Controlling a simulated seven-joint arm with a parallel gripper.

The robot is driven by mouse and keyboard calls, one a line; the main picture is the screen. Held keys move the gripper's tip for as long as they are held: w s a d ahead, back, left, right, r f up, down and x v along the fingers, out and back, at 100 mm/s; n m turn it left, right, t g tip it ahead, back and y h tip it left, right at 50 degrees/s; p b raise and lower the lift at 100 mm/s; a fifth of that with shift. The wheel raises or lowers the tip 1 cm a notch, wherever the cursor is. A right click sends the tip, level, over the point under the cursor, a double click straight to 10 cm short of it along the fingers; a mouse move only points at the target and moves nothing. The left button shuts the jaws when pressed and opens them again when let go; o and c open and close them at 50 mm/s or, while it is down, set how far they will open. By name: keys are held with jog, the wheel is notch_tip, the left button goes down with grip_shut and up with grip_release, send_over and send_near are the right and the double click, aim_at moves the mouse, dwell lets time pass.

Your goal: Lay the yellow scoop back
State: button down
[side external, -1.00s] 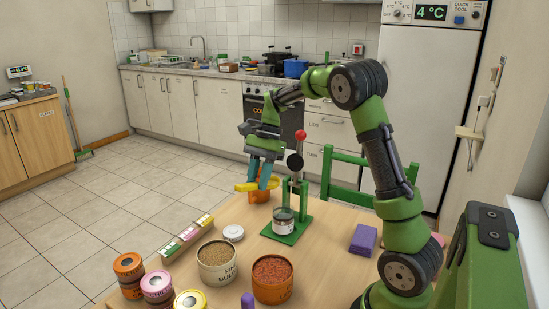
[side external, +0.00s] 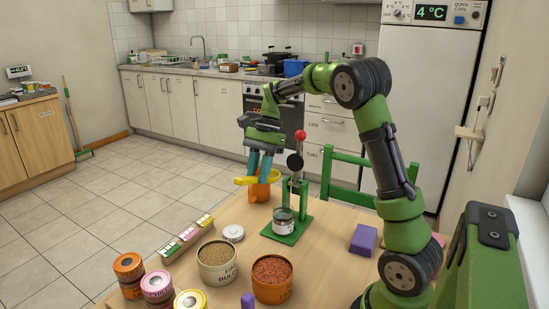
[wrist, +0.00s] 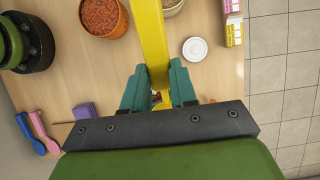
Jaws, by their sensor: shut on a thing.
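My gripper (side external: 259,168) is shut on the yellow scoop (side external: 244,180) and holds it over the far edge of the table. The scoop also shows in the wrist view (wrist: 152,40) as a long yellow strip between the teal fingers (wrist: 158,92), running up out of the frame. An orange cup (side external: 259,193) is just below and behind the fingers in the side view. I cannot tell whether the scoop touches it. A pink scoop (wrist: 42,132) and a blue scoop (wrist: 28,134) lie side by side at the left in the wrist view.
A green lever stand (side external: 292,228) with a glass jar is right of my gripper. Two open tins, one brown-filled (side external: 217,263) and one red-filled (side external: 272,280), stand nearer. A white lid (side external: 233,233), small packets (side external: 188,234), a purple block (side external: 364,240) and closed tins are around.

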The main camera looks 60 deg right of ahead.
notch_tip(320, 180, up, 3)
jog(key=shift+s+d+r, duration=0.1)
jog(key=shift+s+r, duration=0.05)
jog(key=shift+r, duration=0.05)
jog(key=s+d+m+h, duration=0.2)
jog(key=s+d+m, duration=0.1)
jog(key=s, duration=0.4)
jog(key=s+d+m+h, duration=0.2)
jog(key=s+d+m, duration=0.1)
jog(key=s, duration=0.4)
jog(key=h, duration=0.1)
send_near(312, 244)
jog(key=shift+f, duration=3.05)
jog(key=c, duration=0.8)
grip_release()
